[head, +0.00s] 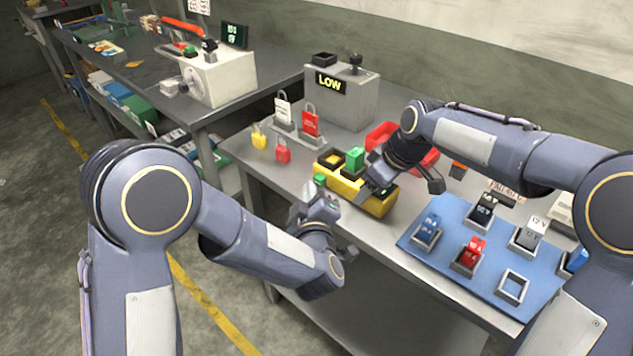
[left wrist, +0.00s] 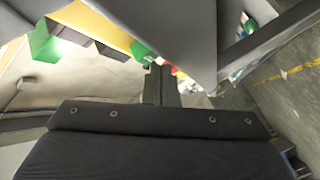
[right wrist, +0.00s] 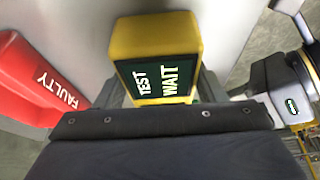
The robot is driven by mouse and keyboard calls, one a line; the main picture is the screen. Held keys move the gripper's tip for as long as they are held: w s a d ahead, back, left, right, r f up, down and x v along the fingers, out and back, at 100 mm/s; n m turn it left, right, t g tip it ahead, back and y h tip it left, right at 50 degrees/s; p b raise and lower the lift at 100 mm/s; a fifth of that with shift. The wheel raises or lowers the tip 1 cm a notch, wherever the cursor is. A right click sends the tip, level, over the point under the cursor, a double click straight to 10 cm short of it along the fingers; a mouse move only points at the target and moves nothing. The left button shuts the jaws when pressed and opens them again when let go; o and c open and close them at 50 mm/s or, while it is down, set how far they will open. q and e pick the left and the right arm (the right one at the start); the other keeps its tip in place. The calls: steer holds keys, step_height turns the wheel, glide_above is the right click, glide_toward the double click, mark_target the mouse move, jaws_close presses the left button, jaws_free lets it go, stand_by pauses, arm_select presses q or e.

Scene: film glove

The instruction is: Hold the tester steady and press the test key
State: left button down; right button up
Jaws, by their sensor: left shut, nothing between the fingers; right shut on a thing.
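The yellow tester (head: 376,207) lies on the grey bench near its front edge, with a green block (head: 355,158) standing in one of its sockets. A small green key (head: 320,180) shows at its left end. My right gripper (head: 372,188) is shut on the tester's right part. In the right wrist view the tester (right wrist: 155,38) has a display reading "TEST WAIT". My left gripper (head: 318,190) is shut and empty, close to the green key; contact cannot be told. The left wrist view shows the shut fingers (left wrist: 160,85) near the green key (left wrist: 140,48).
A red "FAULTY" tray (right wrist: 45,75) is beside the tester. A grey box (head: 345,98) with a "LOW" display stands behind, near red and yellow padlocks (head: 283,151). A blue mat (head: 440,248) with several socketed items lies at right. Floor is free left of the bench.

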arm_select(q)
steer(key=shift+w+d, duration=0.35)
stand_by(0.9)
steer(key=shift+s+a, duration=0.65)
steer(key=shift+s, duration=0.05)
steer(key=s+a, duration=0.1)
steer(key=s, duration=0.1)
steer(key=s+a, duration=0.1)
steer(key=a, duration=0.1)
steer(key=shift+s+a, duration=0.2)
steer(key=shift+s, duration=0.15)
stand_by(0.6)
arm_select(e)
steer(key=o, duration=1.4)
